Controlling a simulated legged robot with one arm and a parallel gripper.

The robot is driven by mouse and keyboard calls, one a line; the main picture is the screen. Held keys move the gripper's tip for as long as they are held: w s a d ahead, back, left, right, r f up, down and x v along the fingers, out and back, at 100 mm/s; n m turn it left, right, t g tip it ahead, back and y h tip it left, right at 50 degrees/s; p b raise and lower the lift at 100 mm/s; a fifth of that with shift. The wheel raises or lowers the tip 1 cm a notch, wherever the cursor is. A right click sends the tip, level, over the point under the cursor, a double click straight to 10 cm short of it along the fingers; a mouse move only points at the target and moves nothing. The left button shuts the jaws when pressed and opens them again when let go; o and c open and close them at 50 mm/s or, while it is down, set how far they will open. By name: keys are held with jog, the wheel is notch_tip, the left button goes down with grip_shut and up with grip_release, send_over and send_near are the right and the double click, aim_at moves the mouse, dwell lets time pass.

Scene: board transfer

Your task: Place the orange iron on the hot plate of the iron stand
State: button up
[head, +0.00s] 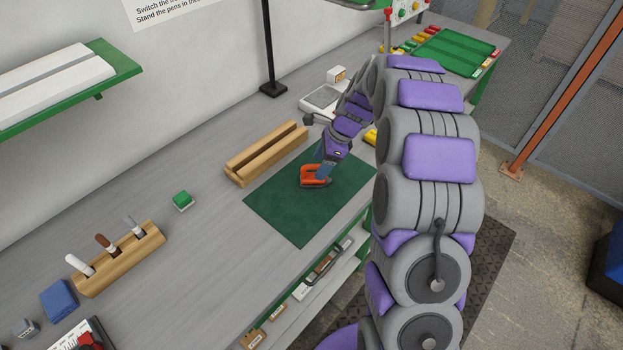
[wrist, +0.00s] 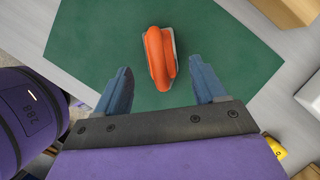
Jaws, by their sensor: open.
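The orange iron (head: 313,177) lies on the dark green mat (head: 280,215) on the workbench. In the wrist view the iron (wrist: 157,62) shows from above, its orange handle upright in the picture and a grey edge on its right. My gripper (head: 322,172) is open just over the iron. In the wrist view its two blue fingers (wrist: 160,78) stand on either side of the iron, with green mat visible between each finger and the handle. A pale unit with a grey plate (head: 321,99) stands behind my wrist; I cannot tell if it is the iron stand.
A grooved wooden block (head: 265,154) lies just behind the mat. A green block (head: 183,201) and a wooden pen holder (head: 120,262) are to the left. A black post (head: 268,60) rises at the back. A shelf with tools (head: 305,282) is below the front edge.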

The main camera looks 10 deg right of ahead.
jog(key=shift+d+f, duration=0.3)
jog(key=b+x, duration=0.2)
jog(key=x, duration=0.2)
jog(key=shift+f, duration=0.3)
jog(key=shift+a+f, duration=0.1)
jog(key=shift+a, duration=0.4)
jog(key=shift+d, duration=0.7)
jog(key=c, duration=0.6)
jog(key=shift+a, duration=0.5)
jog(key=c, duration=0.6)
grip_shut()
jog(key=shift+d, duration=0.1)
